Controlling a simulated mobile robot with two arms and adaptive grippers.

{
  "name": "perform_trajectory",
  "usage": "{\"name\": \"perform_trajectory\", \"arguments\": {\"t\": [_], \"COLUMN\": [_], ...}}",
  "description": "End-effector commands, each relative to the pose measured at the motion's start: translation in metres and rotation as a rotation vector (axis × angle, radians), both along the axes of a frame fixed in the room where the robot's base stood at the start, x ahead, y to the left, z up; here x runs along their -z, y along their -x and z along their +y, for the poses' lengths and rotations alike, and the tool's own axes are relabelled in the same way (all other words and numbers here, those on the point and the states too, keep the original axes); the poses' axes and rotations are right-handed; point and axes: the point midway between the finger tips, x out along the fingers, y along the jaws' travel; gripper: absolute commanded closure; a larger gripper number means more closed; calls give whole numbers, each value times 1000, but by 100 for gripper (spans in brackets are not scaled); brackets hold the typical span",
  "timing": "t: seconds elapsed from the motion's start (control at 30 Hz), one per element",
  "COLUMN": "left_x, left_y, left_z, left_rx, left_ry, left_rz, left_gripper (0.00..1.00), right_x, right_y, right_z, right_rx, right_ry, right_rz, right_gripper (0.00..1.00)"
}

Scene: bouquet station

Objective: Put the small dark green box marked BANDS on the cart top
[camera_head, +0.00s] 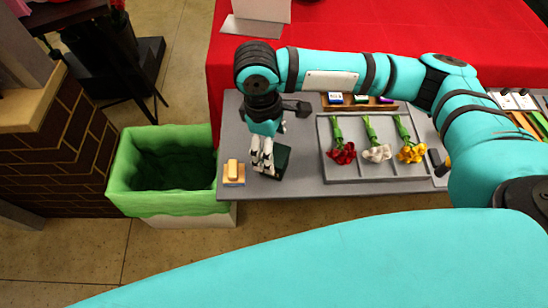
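A small dark green box (282,161) is on the grey work surface (290,188), near its left end. No lettering can be read on it. My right gripper (263,170), whose arm comes in from the right, points down at the box's left side. Its fingers overlap the box's left edge in the picture. I cannot tell whether they grip it, or whether they are open or shut. My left gripper is not in view. No surface can be surely told as the cart top.
A grey tray (330,178) holds red, white and yellow flower bunches. A sponge-like yellow block (233,170) sits left of my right gripper. A green-lined bin (122,190) stands left of the work surface. A red-covered table (420,35) is behind.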

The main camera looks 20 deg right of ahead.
Motion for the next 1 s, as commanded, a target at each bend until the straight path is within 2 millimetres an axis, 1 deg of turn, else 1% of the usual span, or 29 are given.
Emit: {"name": "perform_trajectory", "arguments": {"t": [0.03,0.1,0.23,0.33,0.5,0.6,0.7,0.9,1.0], "left_x": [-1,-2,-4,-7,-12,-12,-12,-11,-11], "left_y": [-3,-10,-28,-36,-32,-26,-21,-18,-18], "left_z": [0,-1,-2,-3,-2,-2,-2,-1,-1], "left_rx": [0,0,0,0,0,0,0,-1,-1], "left_ry": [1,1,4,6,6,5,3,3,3], "left_rz": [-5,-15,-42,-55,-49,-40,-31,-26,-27], "left_gripper": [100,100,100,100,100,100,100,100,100], "right_x": [7,15,22,30,56,68,72,73,72], "right_y": [1,1,2,3,6,7,7,7,7], "right_z": [-1,-1,-2,-3,-6,-7,-8,-8,-8], "right_rx": [1,1,0,1,0,0,-1,-1,-1], "right_ry": [0,0,-1,1,0,0,0,0,0], "right_rz": [3,1,1,1,3,0,0,-1,-1], "right_gripper": [15,15,15,15,15,15,15,15,28]}}
